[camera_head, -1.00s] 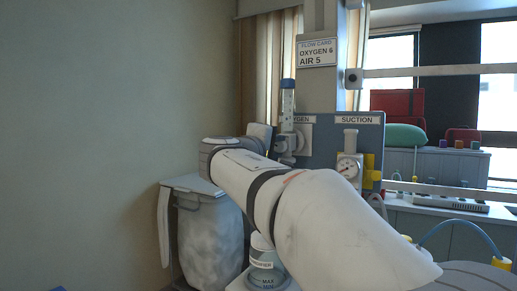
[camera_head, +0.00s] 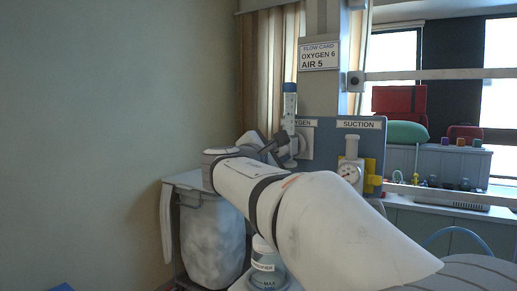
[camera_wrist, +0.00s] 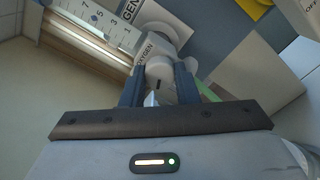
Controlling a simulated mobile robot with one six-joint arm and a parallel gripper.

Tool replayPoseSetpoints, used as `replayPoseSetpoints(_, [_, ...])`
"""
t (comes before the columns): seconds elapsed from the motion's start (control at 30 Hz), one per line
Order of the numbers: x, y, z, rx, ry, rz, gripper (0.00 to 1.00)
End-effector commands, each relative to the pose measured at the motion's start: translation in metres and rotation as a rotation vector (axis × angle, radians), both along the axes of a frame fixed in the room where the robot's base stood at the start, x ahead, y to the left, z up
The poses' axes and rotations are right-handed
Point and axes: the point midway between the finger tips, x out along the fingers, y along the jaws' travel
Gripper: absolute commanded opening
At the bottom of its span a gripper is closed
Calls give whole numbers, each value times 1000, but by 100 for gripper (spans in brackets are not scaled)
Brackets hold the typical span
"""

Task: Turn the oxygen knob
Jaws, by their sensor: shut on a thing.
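The oxygen knob (camera_wrist: 159,75) is a pale round knob with a dark mark, below an OXYGEN label in the wrist view. My gripper (camera_wrist: 160,66) has its two dark fingers on either side of the knob, shut on it. The clear flowmeter tube (camera_wrist: 98,17) shows the numbers 7, 5, 3 and 1; I cannot make out a float. In the head view the flowmeter (camera_head: 290,107) stands upright with a blue top, and my gripper (camera_head: 283,146) is at its base. The knob is hidden there by my gripper.
A flow card (camera_head: 319,56) above reads OXYGEN 6, AIR 5. To the right on the blue panel (camera_head: 325,140) is a suction gauge (camera_head: 348,173). A humidifier jar (camera_head: 266,262) stands below my arm. A bin (camera_head: 211,235) is at the left.

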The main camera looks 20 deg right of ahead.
Motion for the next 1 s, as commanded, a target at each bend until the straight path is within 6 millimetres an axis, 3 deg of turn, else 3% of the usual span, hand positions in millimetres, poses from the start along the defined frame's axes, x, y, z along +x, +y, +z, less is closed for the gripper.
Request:
replayPoseSetpoints(0.77, [0,0,-1,-65,85,1,5])
replayPoseSetpoints(0.8, [0,0,-1,-65,85,1,29])
replayPoseSetpoints(1.0, [0,0,-1,-65,84,1,46])
